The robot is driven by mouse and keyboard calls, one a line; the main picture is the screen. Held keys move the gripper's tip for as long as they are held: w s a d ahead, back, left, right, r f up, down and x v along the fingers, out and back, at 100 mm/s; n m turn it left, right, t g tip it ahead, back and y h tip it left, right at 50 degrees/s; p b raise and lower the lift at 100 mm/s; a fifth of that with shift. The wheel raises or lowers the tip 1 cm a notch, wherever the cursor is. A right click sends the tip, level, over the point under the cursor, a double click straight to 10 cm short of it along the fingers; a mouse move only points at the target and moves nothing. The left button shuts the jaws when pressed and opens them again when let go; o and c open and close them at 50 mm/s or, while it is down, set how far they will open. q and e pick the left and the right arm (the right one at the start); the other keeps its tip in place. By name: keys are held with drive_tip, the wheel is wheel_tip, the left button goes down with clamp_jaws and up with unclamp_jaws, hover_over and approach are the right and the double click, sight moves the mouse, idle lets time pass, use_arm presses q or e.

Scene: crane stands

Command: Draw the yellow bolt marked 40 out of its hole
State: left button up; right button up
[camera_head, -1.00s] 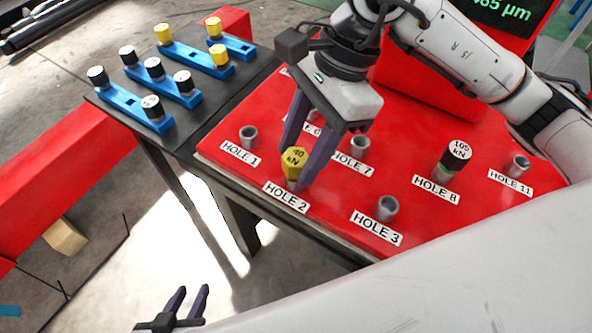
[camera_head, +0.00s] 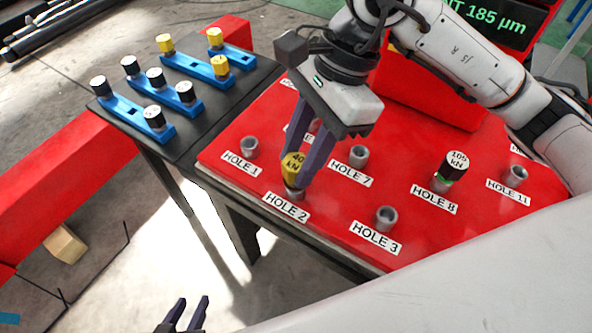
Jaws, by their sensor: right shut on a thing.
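The yellow bolt marked 40 kN (camera_head: 290,170) is directly above the grey sleeve of hole 2 (camera_head: 294,194) on the red plate (camera_head: 328,215). Its head is just over the sleeve. I cannot tell whether its shank is still inside. My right gripper (camera_head: 301,178) reaches down from above, its dark fingers shut on the bolt's head and partly covering it. My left gripper (camera_head: 187,312) is low in the picture, away from the plate, with its two fingers apart and nothing between them.
Empty sleeves stand at hole 1 (camera_head: 249,147), hole 7 (camera_head: 358,156), hole 3 (camera_head: 385,217) and hole 11 (camera_head: 515,175). A black 105 kN bolt (camera_head: 456,166) stands in hole 8. Blue racks (camera_head: 205,72) with black and yellow bolts lie on the dark table at left.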

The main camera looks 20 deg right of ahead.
drive_tip(key=shift+r+p, duration=0.85)
drive_tip(key=shift+r, duration=0.8)
drive_tip(key=shift+r+p, duration=0.4)
drive_tip(key=shift+r, duration=0.25)
